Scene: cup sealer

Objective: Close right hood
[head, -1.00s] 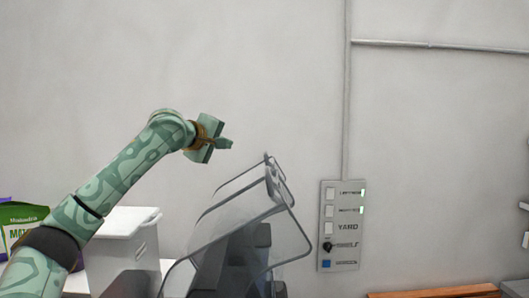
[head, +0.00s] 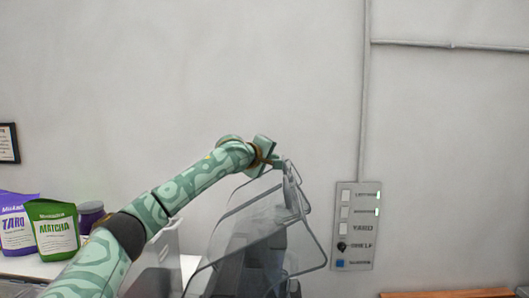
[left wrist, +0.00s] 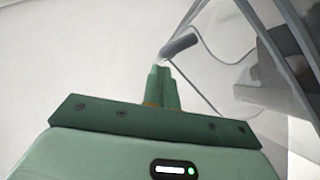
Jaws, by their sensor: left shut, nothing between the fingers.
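The machine's clear, grey-edged hood (head: 250,225) stands raised and tilted in the head view. I cannot clearly separate its left and right panes. My left gripper (head: 278,163) is shut and empty at the top edge of the hood, and I cannot tell from the head view whether it touches. In the left wrist view, the shut fingertips (left wrist: 160,70) are just below a dark grey cylindrical handle (left wrist: 179,46) on the hood frame, apart or barely touching. My left arm hides part of the machine's left side. My right gripper is not in view.
A green matcha bag (head: 54,229), a purple taro bag (head: 17,222) and a purple-lidded jar (head: 91,214) stand at the left. A white container (head: 165,250) is partly behind my arm. A switch panel (head: 356,226) is on the wall at right. Space above the hood is clear.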

